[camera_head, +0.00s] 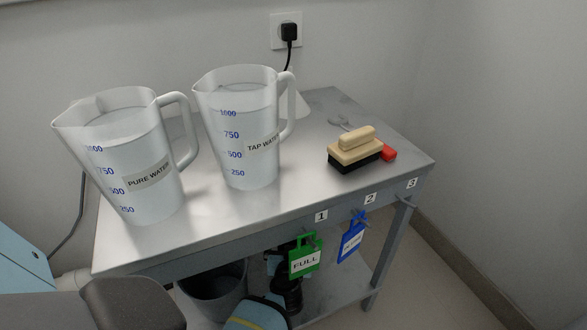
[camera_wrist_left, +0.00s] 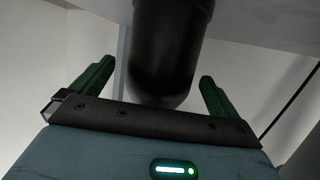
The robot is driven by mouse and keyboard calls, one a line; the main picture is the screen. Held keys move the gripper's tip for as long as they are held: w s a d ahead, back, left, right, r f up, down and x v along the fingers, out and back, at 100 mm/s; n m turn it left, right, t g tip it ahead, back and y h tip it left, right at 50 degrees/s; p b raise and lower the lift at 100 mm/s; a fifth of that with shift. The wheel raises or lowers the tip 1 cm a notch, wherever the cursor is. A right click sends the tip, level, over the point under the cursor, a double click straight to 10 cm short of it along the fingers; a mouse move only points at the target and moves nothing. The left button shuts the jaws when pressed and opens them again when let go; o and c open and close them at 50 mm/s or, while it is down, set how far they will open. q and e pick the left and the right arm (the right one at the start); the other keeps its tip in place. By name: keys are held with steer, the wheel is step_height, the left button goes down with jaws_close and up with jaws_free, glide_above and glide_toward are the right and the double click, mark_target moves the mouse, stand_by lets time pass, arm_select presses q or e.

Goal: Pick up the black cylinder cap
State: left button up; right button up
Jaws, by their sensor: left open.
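A dark black cylinder with a rounded end, which looks like the cylinder cap (camera_wrist_left: 168,50), fills the upper middle of the left wrist view. My left gripper (camera_wrist_left: 157,72) has its two green fingers apart, one on each side of the cylinder. A gap shows on both sides, wider on the left. In the head view, part of my teal left arm (camera_head: 256,315) shows low under the table's front edge. There, black parts behind the green tag are partly hidden, and I cannot tell which is the cap. My right gripper is not in view.
The metal table (camera_head: 300,205) carries a pure water jug (camera_head: 128,150), a tap water jug (camera_head: 238,125), a brush (camera_head: 354,148) and a small red object (camera_head: 389,152). Green (camera_head: 305,260) and blue (camera_head: 352,240) tags hang in front. A grey bucket (camera_head: 212,285) stands below.

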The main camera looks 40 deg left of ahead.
arm_select(q)
steer(key=shift+w+a+f+b, duration=0.3)
steer(key=shift+w+a+b, duration=0.15)
steer(key=shift+w, duration=0.05)
steer(key=c, duration=1.5)
steer(key=shift+r, duration=0.1)
